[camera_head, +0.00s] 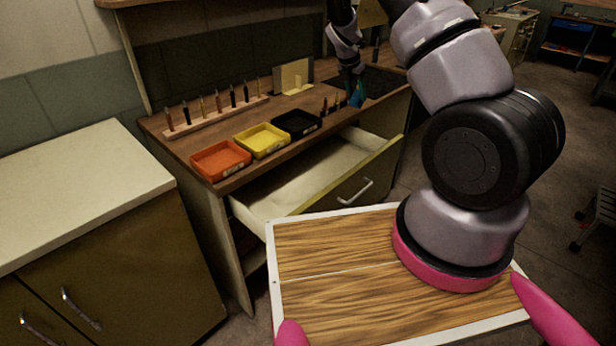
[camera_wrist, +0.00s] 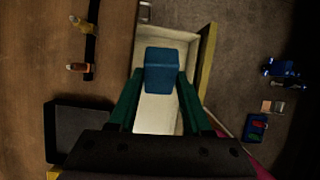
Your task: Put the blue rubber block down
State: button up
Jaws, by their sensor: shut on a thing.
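My gripper (camera_wrist: 161,82) is shut on the blue rubber block (camera_wrist: 166,62), with one green finger on each side of it. In the wrist view, the pale inside of the open drawer (camera_wrist: 155,118) lies behind the block. In the head view, my gripper (camera_head: 355,92) is small and dark at the right part of the workbench. The block is hard to tell from the fingers there. The open drawer (camera_head: 300,180) sits under the bench top and looks empty where it shows. The gap between block and drawer cannot be judged.
Orange (camera_head: 220,160), yellow (camera_head: 262,140) and black (camera_head: 297,124) trays line the bench's front edge. A wooden rack (camera_head: 215,117) holds several upright tools behind them. A yellow fixture (camera_head: 294,77) and a dark mat (camera_head: 380,82) lie farther back.

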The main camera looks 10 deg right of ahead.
jog(key=shift+s+f+m+g, duration=0.1)
jog(key=shift+f+m+g, duration=0.35)
jog(key=shift+m, duration=0.35)
jog(key=s+a+f+m+t+y, duration=0.1)
jog(key=s+a+f+m+y, duration=0.2)
jog(key=s+a+m, duration=0.35)
jog(key=s+a+f+m+t+y, duration=0.1)
jog(key=s+a+f+m+y, duration=0.25)
jog(key=a+m, duration=0.6)
jog(key=shift+m, duration=0.6)
jog(key=f, duration=1.1)
jog(key=d+f, duration=0.1)
jog(key=f, duration=0.5)
jog(key=shift+w+f, duration=0.15)
jog(key=o, duration=1.2)
